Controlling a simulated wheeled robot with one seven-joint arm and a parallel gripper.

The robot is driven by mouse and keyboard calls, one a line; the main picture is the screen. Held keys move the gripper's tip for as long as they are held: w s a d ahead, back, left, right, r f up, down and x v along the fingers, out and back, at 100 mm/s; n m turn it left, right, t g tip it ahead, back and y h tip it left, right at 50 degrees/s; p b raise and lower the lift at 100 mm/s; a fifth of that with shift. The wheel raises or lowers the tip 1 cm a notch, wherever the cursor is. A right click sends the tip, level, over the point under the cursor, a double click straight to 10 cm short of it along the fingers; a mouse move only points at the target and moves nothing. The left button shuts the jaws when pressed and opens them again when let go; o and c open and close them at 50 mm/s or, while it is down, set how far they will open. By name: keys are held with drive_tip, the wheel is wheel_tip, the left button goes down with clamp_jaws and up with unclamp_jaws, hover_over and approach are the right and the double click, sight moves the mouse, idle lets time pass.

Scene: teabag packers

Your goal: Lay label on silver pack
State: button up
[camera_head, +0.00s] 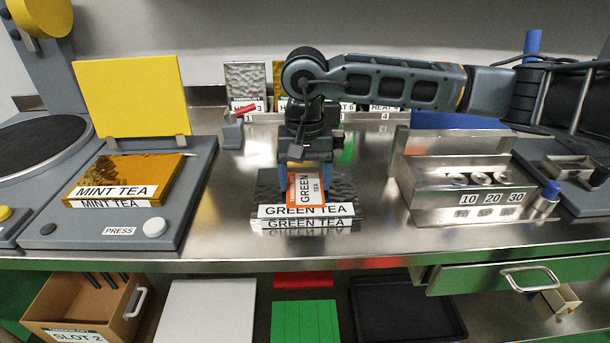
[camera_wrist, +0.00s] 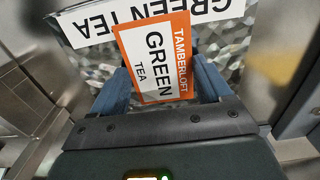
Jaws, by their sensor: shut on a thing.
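The silver pack (camera_head: 345,190) lies flat on the steel counter, with a dark crinkled top and "GREEN TEA" strips along its front edge. It also shows in the wrist view (camera_wrist: 222,48). The label (camera_head: 307,189) is an orange and white card reading "GREEN TEA"; in the wrist view it also reads "TAMBERLOFT" (camera_wrist: 156,60). My gripper (camera_head: 305,180) is over the pack with its two blue fingers on either side of the label, shut on it. The label is over the pack's top; I cannot tell whether it touches the pack.
A gold "MINT TEA" pack (camera_head: 125,178) lies on the grey press (camera_head: 185,205) at left, its yellow lid (camera_head: 132,95) raised. A steel holder (camera_head: 460,185) marked 10, 20, 30 stands at right. Standing packs (camera_head: 246,80) are behind. Bare counter lies on both sides of the silver pack.

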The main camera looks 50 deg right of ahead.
sight(304, 189)
drive_tip(key=shift+f+b, duration=0.2)
drive_tip(key=shift+b, duration=0.1)
drive_tip(key=o, duration=0.9)
drive_tip(key=shift+r, duration=0.1)
drive_tip(key=shift+o, duration=0.2)
wheel_tip(304, 189, up, 12)
drive_tip(key=shift+r, duration=0.15)
drive_tip(key=shift+a, duration=0.1)
